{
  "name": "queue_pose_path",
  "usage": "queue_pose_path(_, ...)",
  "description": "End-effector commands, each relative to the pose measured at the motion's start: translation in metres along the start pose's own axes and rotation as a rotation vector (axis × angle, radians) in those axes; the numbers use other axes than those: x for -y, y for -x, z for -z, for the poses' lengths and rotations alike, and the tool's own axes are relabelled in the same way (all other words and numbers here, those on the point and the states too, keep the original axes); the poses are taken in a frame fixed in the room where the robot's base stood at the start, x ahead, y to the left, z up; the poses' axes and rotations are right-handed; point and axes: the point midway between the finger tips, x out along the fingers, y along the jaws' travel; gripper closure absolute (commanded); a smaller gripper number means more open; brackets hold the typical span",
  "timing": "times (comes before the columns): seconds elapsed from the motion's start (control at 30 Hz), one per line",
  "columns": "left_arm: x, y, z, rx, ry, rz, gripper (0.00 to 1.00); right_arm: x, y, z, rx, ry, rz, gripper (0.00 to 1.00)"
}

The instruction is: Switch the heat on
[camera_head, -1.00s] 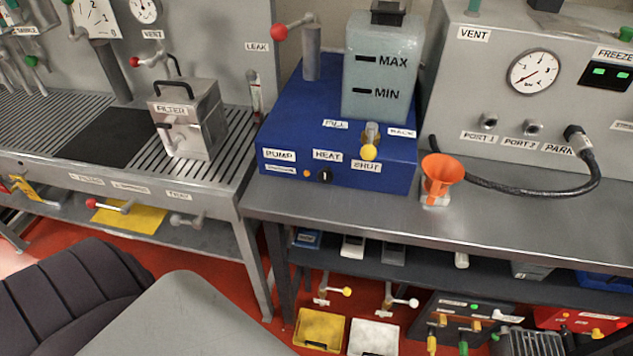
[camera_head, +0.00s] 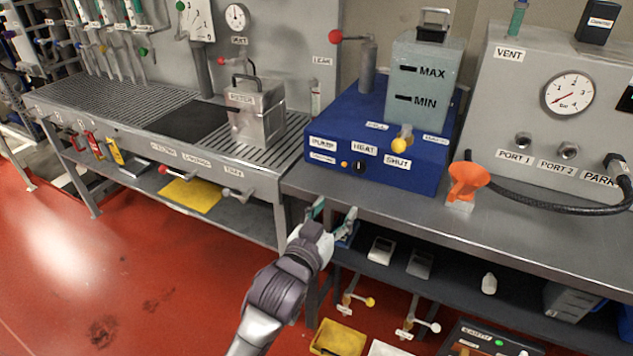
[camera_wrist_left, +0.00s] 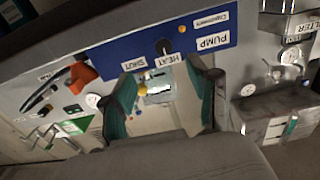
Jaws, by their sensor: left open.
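The blue pump unit (camera_head: 330,118) stands on the grey bench. Its front carries a black round knob (camera_head: 359,168) under the HEAT label (camera_head: 364,149), with a small orange dot beside it. The wrist view also shows the knob (camera_wrist_left: 165,47) on the blue panel (camera_wrist_left: 130,48); its pointer setting is too small to read. My left gripper (camera_head: 334,212) is open and empty, in front of the bench edge, below and apart from the knob. In the wrist view its green-padded fingers (camera_wrist_left: 161,82) are spread, with the knob beyond them. My right gripper is not in view.
A yellow SHUT valve (camera_head: 399,145) sits right of the knob. The metal filter box (camera_head: 255,110) is at the left. A lower shelf (camera_head: 455,286) holds small items. The bench top before the knob is clear.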

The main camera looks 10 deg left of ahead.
Motion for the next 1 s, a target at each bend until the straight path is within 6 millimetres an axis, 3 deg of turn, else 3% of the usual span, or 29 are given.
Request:
queue_pose_path(0.17, -0.002, -0.007, 0.015, -0.027, 0.001, -0.003, 0.40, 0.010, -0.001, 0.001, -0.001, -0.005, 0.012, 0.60)
queue_pose_path(0.7, -0.002, -0.111, 0.017, -0.026, 0.002, -0.003, 0.40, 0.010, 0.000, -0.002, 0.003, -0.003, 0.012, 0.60)
queue_pose_path(1.0, -0.002, -0.135, 0.017, -0.025, 0.002, -0.003, 0.40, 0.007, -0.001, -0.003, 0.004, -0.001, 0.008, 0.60)
